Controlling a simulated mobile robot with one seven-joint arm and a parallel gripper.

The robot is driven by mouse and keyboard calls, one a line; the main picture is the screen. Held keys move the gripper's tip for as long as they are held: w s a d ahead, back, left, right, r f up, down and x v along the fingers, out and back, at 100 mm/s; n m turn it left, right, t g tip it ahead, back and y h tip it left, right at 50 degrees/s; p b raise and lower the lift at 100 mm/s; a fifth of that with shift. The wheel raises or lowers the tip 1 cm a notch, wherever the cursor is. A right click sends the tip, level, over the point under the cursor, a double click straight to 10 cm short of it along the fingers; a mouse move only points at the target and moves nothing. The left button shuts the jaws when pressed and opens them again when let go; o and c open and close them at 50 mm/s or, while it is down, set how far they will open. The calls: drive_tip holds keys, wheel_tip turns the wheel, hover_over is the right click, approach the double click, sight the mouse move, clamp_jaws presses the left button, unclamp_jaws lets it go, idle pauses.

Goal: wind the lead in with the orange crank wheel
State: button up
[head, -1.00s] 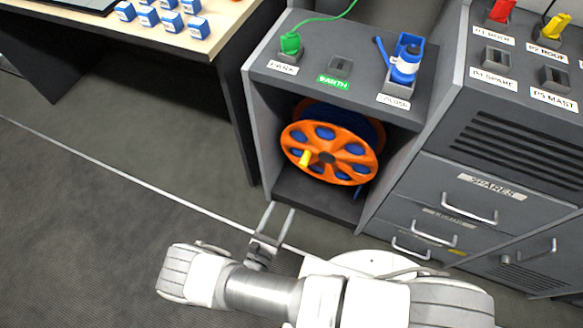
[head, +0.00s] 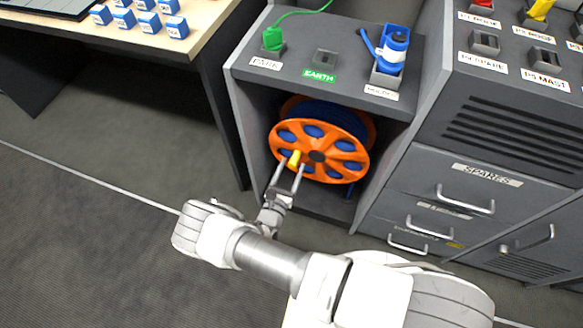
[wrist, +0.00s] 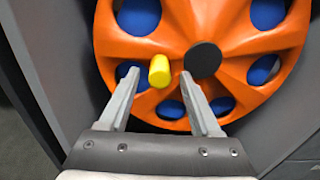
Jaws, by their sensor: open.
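The orange crank wheel (head: 319,165) stands upright in the open bay of the grey cabinet, with blue lead wound behind it. Its yellow handle (head: 294,159) sticks out left of the dark hub. My gripper (head: 288,168) is open and its fingertips are at the wheel's lower left. In the wrist view, the fingers of my gripper (wrist: 160,82) stand apart on either side of the yellow handle (wrist: 159,71), with gaps on both sides. The right fingertip is just below the black hub (wrist: 202,61). The crank wheel (wrist: 240,30) fills the upper part of that view.
The bay's side walls (head: 248,130) stand close around the wheel. Above it, the cabinet top holds a green plug (head: 273,39) and a blue item (head: 392,50) in a holder. Drawers (head: 440,195) are at the right. A table (head: 190,45) with blue blocks is at the left.

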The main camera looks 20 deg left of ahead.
drive_tip(key=shift+w, duration=0.4)
clamp_jaws()
idle(1.2)
